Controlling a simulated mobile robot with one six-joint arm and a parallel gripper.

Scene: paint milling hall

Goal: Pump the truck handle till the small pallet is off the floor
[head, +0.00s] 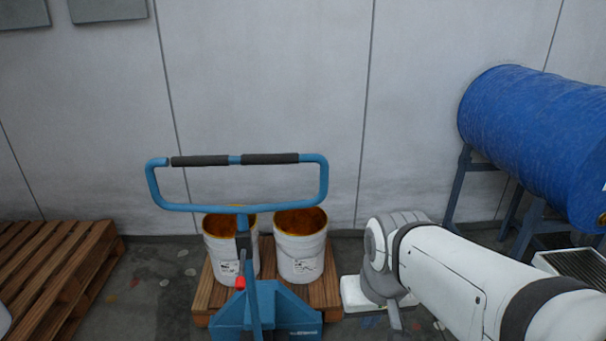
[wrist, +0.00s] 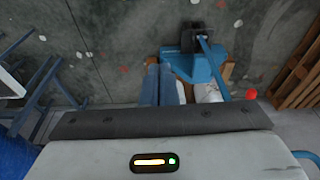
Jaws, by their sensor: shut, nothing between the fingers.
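The truck handle (head: 237,206) is a blue tube loop with two dark grips, standing up in the head view. Its shaft runs down to the blue pallet truck (head: 285,305). The small wooden pallet (head: 202,298) is behind the truck body and carries two white buckets (head: 299,258). The forks are hidden, and I cannot tell whether the pallet touches the floor. My gripper (wrist: 159,68) is shut and empty in the wrist view. In the head view my arm ends right of the pallet, apart from the handle. The truck (wrist: 205,65) also shows in the wrist view.
A larger wooden pallet (head: 60,270) lies at the left. A blue drum (head: 535,130) rests on a dark stand (head: 462,190) at the right. The pale wall (head: 270,90) closes off the back. Some floor (head: 155,280) is free between the two pallets.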

